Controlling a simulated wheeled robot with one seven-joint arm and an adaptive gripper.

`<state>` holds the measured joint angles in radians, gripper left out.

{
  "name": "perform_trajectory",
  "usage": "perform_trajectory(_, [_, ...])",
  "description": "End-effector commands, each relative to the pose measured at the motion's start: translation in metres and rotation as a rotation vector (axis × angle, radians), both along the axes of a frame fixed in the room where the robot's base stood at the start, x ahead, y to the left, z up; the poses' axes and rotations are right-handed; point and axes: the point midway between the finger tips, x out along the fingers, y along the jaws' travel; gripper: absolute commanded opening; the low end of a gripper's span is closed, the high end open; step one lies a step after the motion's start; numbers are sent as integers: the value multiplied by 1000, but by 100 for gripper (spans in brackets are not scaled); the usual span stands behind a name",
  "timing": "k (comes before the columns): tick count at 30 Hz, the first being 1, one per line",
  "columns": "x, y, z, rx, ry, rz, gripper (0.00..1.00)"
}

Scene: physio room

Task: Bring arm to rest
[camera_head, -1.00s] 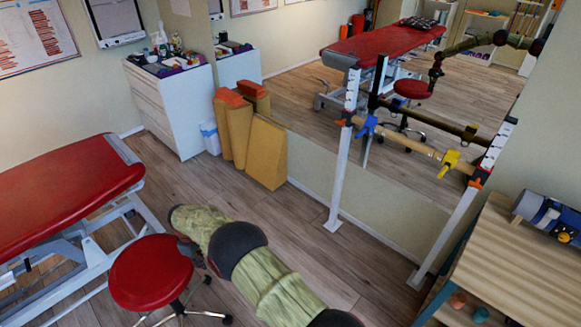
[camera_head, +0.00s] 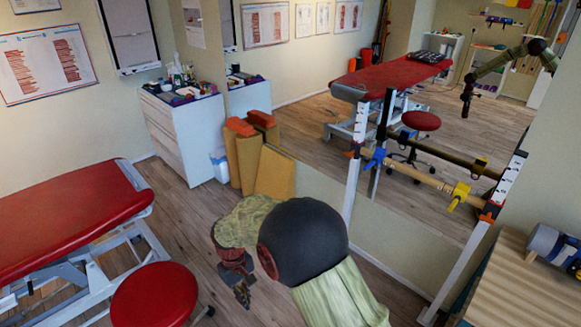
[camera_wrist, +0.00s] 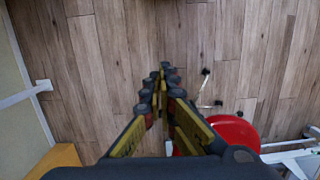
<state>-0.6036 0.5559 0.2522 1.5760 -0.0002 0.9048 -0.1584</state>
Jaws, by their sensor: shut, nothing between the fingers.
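My gripper (camera_head: 243,296) hangs below my bent arm in the lower middle of the head view, pointing down over the wood floor. In the wrist view its fingers (camera_wrist: 162,72) are together with nothing between them, above bare floorboards. My arm, with green sleeve-like links and a dark round joint, fills the lower middle of the head view. The mirror on the wall also shows a reflection of my arm at its upper right.
A red stool (camera_head: 155,296) stands left of my gripper; it also shows in the wrist view (camera_wrist: 232,135). A red treatment table (camera_head: 70,225) is at the left. Yellow mats (camera_head: 272,172) lean by the mirror. A rail stand (camera_head: 465,240) and wooden table (camera_head: 530,290) are at the right.

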Motion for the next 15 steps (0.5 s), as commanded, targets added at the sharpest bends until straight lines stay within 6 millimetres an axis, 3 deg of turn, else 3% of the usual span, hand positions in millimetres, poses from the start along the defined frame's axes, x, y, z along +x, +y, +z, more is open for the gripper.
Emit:
perform_trajectory(1, [-4, -18, 23, 6, -13, -37, 0])
perform_trajectory(6, [-25, -71, 83, 22, -49, -149, 0])
perform_trajectory(15, [-77, -160, 167, 62, -133, -330, 0])
